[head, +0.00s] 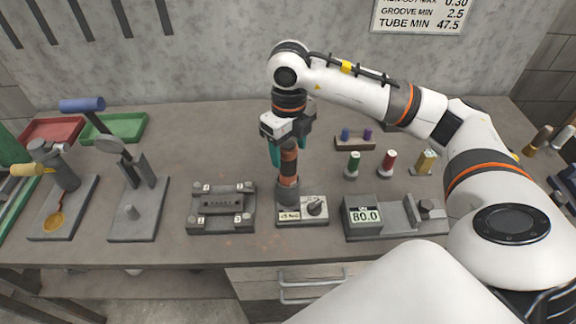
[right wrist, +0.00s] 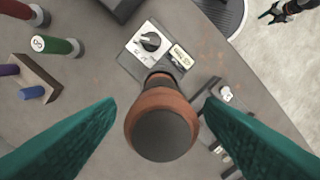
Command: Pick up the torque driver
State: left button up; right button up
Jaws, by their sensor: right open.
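The torque driver (head: 289,165) has an orange-brown handle with dark bands and stands upright in a grey holder (head: 288,193) on the bench. In the right wrist view its handle (right wrist: 160,128) is seen from above, with a dark round end cap. My right gripper (head: 286,155) is over the driver, pointing down. Its teal fingers are open on either side of the handle, with gaps visible in the right wrist view (right wrist: 160,120). What looks like my left gripper (right wrist: 277,12) shows small at the top right of the right wrist view, too small to tell its state.
A dial box (head: 316,207) touches or nearly touches the holder. A clamp fixture (head: 221,208) is to its left and a gauge reading 80.0 (head: 363,216) to its right. Coloured plugs (head: 354,164) stand behind. Two trays (head: 115,129) lie at the back left.

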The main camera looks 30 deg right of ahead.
aim_at(288, 174)
jog(key=shift+f+p, duration=0.45)
jog(key=shift+f, duration=1.4)
jog(key=c, duration=1.2)
jog(key=shift+w+r, duration=0.1)
jog(key=shift+c, duration=0.2)
